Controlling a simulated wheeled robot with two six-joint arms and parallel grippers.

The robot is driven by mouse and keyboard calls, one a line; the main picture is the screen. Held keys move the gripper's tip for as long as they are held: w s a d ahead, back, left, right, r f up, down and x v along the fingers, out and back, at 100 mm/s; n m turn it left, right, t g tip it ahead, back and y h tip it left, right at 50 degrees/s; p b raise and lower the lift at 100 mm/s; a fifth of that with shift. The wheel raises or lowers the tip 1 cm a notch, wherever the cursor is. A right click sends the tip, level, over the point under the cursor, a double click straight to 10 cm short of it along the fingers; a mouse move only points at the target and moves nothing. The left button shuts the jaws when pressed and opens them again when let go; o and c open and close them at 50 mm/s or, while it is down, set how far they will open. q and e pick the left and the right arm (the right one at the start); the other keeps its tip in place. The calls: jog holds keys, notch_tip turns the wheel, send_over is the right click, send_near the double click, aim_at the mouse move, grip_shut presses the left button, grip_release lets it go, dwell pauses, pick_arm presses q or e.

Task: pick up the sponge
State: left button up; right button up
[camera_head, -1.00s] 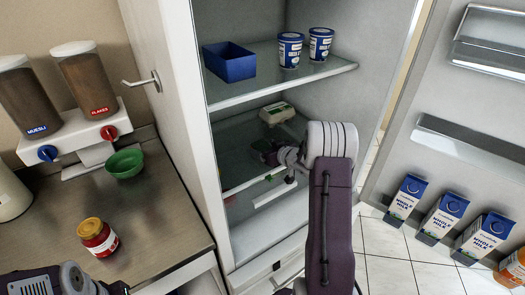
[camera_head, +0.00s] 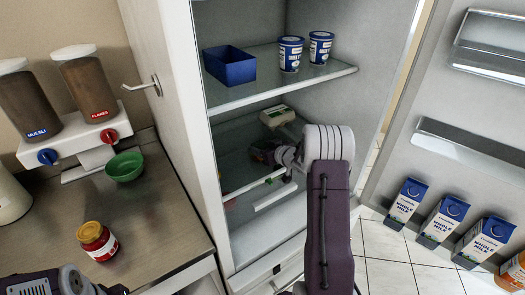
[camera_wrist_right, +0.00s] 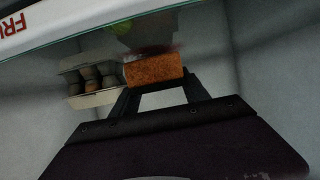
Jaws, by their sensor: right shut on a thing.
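The sponge is an orange-brown block (camera_wrist_right: 154,70) in the right wrist view, inside the fridge. My right gripper (camera_wrist_right: 158,82) is shut on it, with a dark finger at each side. In the head view my right arm reaches into the fridge below the upper shelf, and its gripper (camera_head: 263,150) is dim and small there. The sponge cannot be made out clearly in the head view. My left arm shows only in part at the bottom left, with its gripper out of frame.
An egg carton (camera_wrist_right: 88,78) stands close beside the sponge, and also shows in the head view (camera_head: 277,116). The glass shelf (camera_head: 300,78) above holds a blue bin (camera_head: 230,68) and two tubs (camera_head: 290,53). The open fridge door (camera_head: 455,110) is at right.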

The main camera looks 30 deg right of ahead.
jog(key=r, duration=0.3)
jog(key=shift+s+d+r+p, duration=0.2)
jog(key=shift+s+r+p, duration=0.05)
jog(key=shift+r+p, duration=0.1)
jog(key=s+d+r+p, duration=0.2)
jog(key=s+d+r, duration=0.3)
jog(key=s, duration=0.5)
jog(key=shift+r, duration=0.55)
jog(key=o, duration=0.7)
jog(key=c, duration=0.5)
